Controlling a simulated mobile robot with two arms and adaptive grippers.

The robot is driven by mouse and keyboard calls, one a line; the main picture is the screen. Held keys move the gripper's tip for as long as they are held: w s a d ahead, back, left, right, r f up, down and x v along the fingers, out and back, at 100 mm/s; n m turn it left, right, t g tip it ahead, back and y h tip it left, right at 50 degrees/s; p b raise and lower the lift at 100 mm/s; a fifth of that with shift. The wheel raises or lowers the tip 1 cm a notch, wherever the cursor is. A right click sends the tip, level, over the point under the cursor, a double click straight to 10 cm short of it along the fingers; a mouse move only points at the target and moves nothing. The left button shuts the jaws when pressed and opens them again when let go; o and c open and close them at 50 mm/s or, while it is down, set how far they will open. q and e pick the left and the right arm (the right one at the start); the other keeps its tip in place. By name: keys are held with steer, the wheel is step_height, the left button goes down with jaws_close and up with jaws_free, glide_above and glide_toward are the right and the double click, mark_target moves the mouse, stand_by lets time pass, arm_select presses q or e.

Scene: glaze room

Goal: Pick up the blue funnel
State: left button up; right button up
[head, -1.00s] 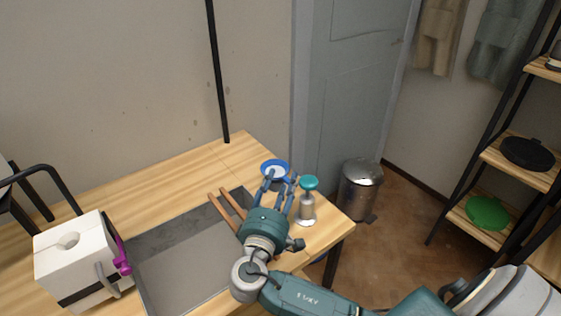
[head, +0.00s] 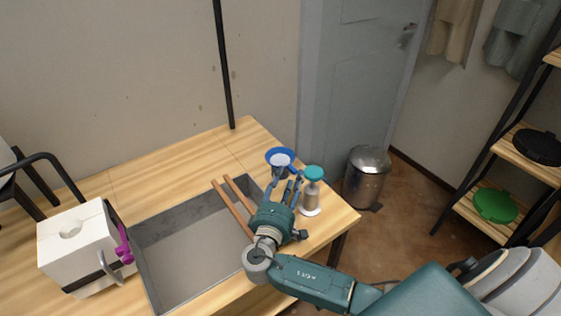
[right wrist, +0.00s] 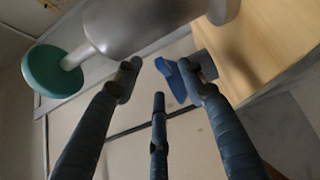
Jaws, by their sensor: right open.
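The blue funnel (head: 281,157) has a wide blue rim with a pale inside and is near the table's right corner. My right gripper (head: 284,179) is open and empty, with its fingertips close to the funnel on its near side. They hide its lower part in the head view. In the right wrist view a blue piece of the funnel (right wrist: 172,78) shows between the spread fingers (right wrist: 160,80), next to the right-hand finger, which hides some of it. I cannot tell whether they touch. My left gripper is not in view.
A grey bottle with a teal top (head: 311,192) stands just right of my right gripper. Two wooden sticks (head: 232,207) lie over the edge of the grey sink (head: 190,260). A white box (head: 75,245) stands at left; a metal bin (head: 366,178) is beyond the table's edge.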

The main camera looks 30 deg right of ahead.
mark_target(292, 171)
steer(key=x, duration=0.4)
steer(key=shift+p, duration=0.3)
steer(key=shift+w+d, duration=0.15)
jaws_close()
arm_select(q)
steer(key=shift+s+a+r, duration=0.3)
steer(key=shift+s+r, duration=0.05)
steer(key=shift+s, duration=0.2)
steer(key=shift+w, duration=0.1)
